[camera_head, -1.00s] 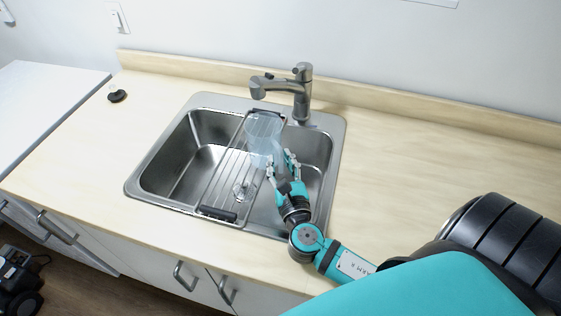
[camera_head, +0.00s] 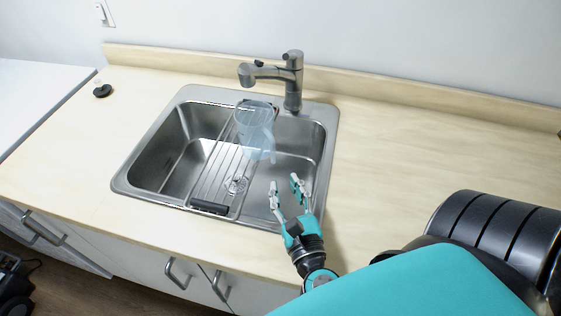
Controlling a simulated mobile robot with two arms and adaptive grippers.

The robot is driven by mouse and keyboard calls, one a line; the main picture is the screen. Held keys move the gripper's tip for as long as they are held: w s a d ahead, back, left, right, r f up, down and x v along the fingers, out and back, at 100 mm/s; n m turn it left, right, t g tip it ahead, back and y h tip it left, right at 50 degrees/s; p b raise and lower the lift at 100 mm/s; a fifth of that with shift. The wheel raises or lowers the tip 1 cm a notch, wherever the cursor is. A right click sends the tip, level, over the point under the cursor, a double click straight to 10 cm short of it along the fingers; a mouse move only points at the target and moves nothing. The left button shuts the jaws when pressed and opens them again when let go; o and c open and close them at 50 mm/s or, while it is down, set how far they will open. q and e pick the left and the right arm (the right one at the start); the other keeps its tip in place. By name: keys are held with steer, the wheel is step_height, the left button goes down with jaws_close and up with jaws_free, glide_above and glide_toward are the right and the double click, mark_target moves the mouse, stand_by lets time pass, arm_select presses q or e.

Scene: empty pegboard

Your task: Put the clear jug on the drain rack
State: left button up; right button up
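The clear jug (camera_head: 254,128) is pale blue and see-through. It rests on the drain rack (camera_head: 212,178), toward the rack's far end below the faucet. I cannot tell whether it stands upright or is tilted. The rack has metal bars and dark ends and spans the sink from front to back. My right gripper (camera_head: 285,188) is open and empty, in front of the jug and to its right, over the sink's front right part. It is apart from the jug. My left gripper is not in view.
The steel sink (camera_head: 176,150) is set in a light wood counter (camera_head: 420,165). A grey faucet (camera_head: 292,82) rises behind it. A small black object (camera_head: 102,90) lies on the counter at the left. The counter right of the sink is clear.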

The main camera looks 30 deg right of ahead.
steer(key=shift+s+a, duration=0.1)
steer(key=shift+s, duration=0.25)
